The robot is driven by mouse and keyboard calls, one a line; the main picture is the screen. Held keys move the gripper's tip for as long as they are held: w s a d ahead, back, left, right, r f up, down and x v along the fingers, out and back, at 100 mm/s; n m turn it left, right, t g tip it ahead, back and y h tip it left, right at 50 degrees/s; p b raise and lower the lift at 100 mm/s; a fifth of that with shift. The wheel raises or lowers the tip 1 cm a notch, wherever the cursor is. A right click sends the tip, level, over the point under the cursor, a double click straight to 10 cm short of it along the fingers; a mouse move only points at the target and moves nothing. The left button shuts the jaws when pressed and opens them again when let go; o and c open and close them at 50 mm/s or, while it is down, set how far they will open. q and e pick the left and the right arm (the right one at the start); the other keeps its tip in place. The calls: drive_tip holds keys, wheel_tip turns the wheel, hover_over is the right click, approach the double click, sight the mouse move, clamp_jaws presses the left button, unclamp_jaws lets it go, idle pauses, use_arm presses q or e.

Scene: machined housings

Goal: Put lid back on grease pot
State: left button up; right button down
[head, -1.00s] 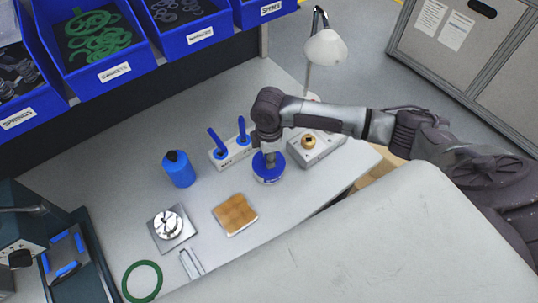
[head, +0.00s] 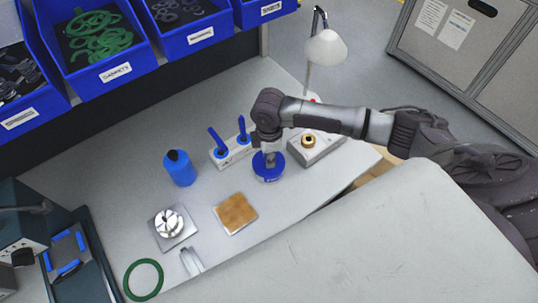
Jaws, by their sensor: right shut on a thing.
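The blue round grease pot (head: 269,176) stands on the grey bench, near its right part, with a pale label on its side. My right gripper (head: 268,157) points straight down over it and is shut on the blue lid (head: 260,164) at the top of the pot. The fingers cover much of the lid, so I cannot tell whether it sits fully down or is level. My left gripper is not in view.
A white holder with two blue-handled tools (head: 233,150) stands close left of the gripper. A grey box with a brass ring (head: 308,141) is close right. A blue bottle (head: 180,168), brown pad (head: 236,213), metal fixture (head: 171,225) and green ring (head: 143,279) lie further left.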

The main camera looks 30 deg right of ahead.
drive_tip(key=shift+p, duration=0.4)
idle(0.3)
drive_tip(key=shift+c, duration=1.8)
unclamp_jaws()
wheel_tip(320, 180, up, 3)
drive_tip(key=p, duration=0.3)
drive_tip(key=shift+f, duration=0.15)
drive_tip(key=shift+r+p, duration=0.45)
drive_tip(key=shift+r, duration=1.65)
